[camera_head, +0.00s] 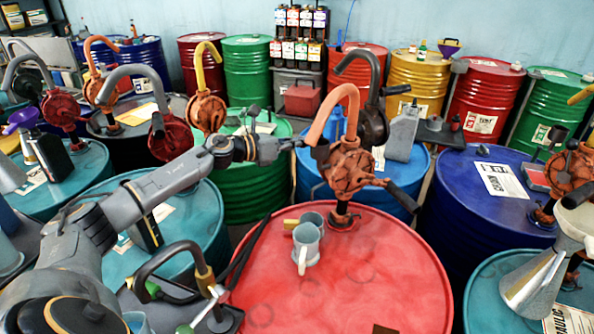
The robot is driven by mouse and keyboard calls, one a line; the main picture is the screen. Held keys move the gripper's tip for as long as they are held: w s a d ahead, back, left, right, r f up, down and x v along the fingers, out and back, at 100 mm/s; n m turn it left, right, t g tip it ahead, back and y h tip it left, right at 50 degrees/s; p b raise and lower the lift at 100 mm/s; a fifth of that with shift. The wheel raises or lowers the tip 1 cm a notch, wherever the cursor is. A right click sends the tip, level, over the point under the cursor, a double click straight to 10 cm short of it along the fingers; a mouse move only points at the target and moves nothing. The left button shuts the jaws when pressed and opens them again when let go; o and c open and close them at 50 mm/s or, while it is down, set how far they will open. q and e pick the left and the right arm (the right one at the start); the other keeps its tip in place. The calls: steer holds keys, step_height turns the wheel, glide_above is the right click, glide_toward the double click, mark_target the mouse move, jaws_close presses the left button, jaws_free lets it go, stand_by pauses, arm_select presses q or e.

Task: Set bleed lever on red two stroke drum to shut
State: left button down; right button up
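The red drum (345,270) stands in the front middle. A rust-red rotary pump (350,170) rises from its far part, with an orange curved spout (333,112) and a black-gripped crank (403,196) pointing down to the right. A small dark lever-like part (319,152) shows at the pump's upper left; I cannot tell surely that it is the bleed lever or how it is set. My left gripper (294,145) reaches in from the left, its tips just left of this part. Contact and finger opening are unclear. My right gripper is not in view.
Grey jugs (306,246) stand on the red drum near the pump base. A dark pump (372,120) rises close behind the red pump.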

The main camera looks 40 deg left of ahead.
arm_select(q)
steer(key=shift+w+d+r+p, duration=0.45)
steer(key=shift+w+d+r, duration=0.1)
steer(key=shift+w+r, duration=0.35)
steer(key=shift+w+d+r+p, duration=0.5)
steer(key=shift+w+r, duration=0.2)
steer(key=shift+r, duration=0.25)
steer(key=shift+w+d+r, duration=0.1)
steer(key=shift+w+r, duration=0.05)
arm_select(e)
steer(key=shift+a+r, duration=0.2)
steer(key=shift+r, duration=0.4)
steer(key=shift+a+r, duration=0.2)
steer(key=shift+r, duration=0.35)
